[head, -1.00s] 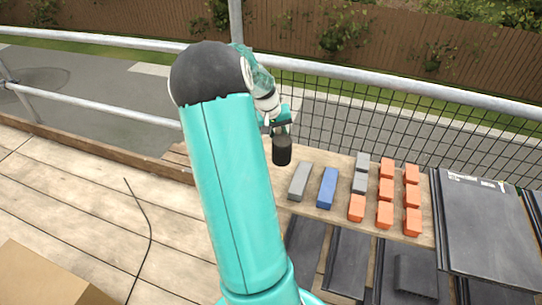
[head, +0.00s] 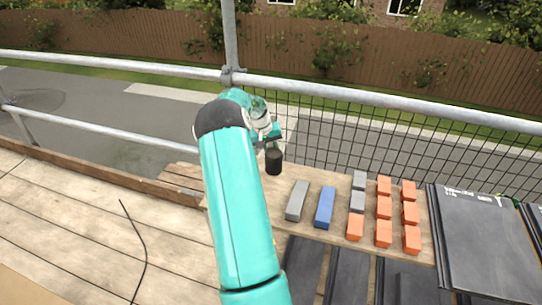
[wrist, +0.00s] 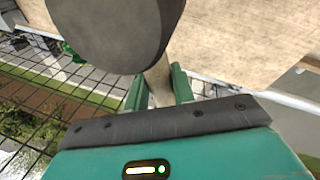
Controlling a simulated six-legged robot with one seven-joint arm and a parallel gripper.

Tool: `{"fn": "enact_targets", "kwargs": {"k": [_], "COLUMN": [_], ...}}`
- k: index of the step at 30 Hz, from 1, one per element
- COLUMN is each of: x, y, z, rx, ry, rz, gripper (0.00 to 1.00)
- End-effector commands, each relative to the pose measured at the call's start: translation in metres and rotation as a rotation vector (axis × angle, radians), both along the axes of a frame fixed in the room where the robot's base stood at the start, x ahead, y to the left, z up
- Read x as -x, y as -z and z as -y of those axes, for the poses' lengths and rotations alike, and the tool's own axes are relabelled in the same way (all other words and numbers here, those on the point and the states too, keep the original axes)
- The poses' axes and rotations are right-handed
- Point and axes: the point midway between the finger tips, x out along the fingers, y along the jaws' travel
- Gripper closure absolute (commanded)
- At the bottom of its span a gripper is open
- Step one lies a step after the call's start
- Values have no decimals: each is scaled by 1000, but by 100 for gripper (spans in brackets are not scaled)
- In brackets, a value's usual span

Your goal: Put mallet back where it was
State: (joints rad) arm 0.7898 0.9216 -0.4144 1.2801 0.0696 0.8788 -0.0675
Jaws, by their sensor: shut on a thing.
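The mallet (head: 274,161) has a dark cylindrical head and hangs over the left end of the wooden board in the head view. In the wrist view its dark head (wrist: 115,30) fills the upper left and its pale handle (wrist: 159,82) runs down between my fingers. My gripper (wrist: 160,88) is shut on the handle; in the head view it (head: 270,134) shows just above the mallet head. Whether the mallet touches the board cannot be told.
On the wooden board (head: 273,210) lie a grey block (head: 297,200), a blue block (head: 325,207), small grey blocks and several orange blocks (head: 384,207). Dark tiles (head: 487,240) lie right and in front. A metal rail (head: 390,108) and mesh stand behind. A black cable (head: 140,245) lies left.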

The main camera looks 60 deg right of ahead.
Motion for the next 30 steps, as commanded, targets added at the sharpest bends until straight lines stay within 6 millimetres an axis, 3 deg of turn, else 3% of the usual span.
{"fn": "enact_targets", "kwargs": {"k": [9, 15, 24, 25, 28, 30], "x": [-10, -9, -10, -10, -10, -10], "y": [20, 47, 50, 52, 52, 52], "z": [16, 16, 16, 15, 15, 15], "rx": [2, 0, 2, 1, 1, 1], "ry": [1, 1, 1, 1, 1, 1], "rz": [0, -2, 0, -1, -1, -1], "gripper": [100, 100, 100, 73, 53, 53]}}
